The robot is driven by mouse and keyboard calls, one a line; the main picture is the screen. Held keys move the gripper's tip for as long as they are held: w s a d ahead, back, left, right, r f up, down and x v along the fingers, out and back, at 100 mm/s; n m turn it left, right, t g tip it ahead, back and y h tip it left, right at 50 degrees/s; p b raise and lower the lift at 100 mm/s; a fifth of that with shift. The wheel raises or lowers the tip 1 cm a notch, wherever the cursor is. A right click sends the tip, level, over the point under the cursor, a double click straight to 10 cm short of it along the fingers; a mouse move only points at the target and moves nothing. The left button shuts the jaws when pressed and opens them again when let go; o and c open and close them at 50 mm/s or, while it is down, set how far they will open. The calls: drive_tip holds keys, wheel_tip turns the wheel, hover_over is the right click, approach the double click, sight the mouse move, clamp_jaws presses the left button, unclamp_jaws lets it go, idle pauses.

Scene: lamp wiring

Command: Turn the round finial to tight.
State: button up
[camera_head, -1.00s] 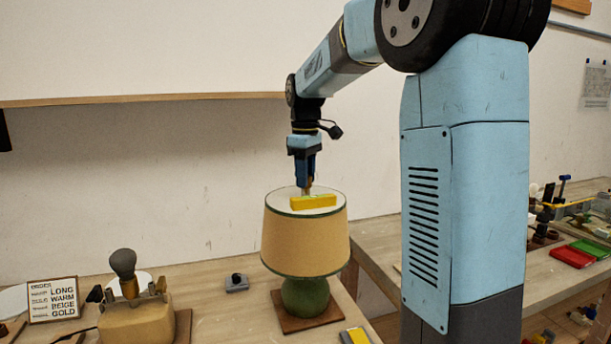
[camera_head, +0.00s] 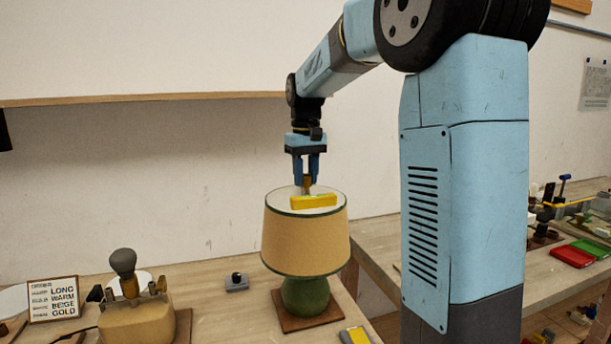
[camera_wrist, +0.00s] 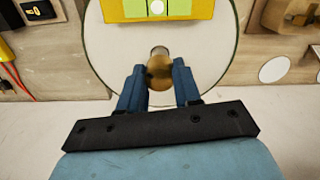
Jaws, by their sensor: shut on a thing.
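The lamp has a beige shade (camera_head: 305,240) with green trim and a green base (camera_head: 305,295) on a square wooden board. The round brass finial (camera_wrist: 159,70) stands at the middle of the shade's white top. My gripper (camera_head: 307,180) points straight down over the shade, its two blue fingers shut on the finial, one on each side. The finial's lower part is hidden in the head view.
A sign (camera_head: 53,299) reading LONG, WARM, BEIGE, GOLD stands at the left, near a tan block (camera_head: 137,320) with a grey-knobbed tool. A small grey piece (camera_head: 237,282) sits left of the lamp. Another bench with red and green trays (camera_head: 572,256) is at the right.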

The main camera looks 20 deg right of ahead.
sight(306, 175)
drive_tip(key=m, duration=0.5)
drive_tip(key=shift+m, duration=0.4)
drive_tip(key=m, duration=0.4)
drive_tip(key=shift+r+m, duration=0.1)
drive_tip(key=shift+m, duration=0.3)
drive_tip(key=o, duration=1.1)
drive_tip(key=shift+c, duration=0.2)
wheel_tip(306, 175, up, 14)
drive_tip(key=shift+f, duration=0.2)
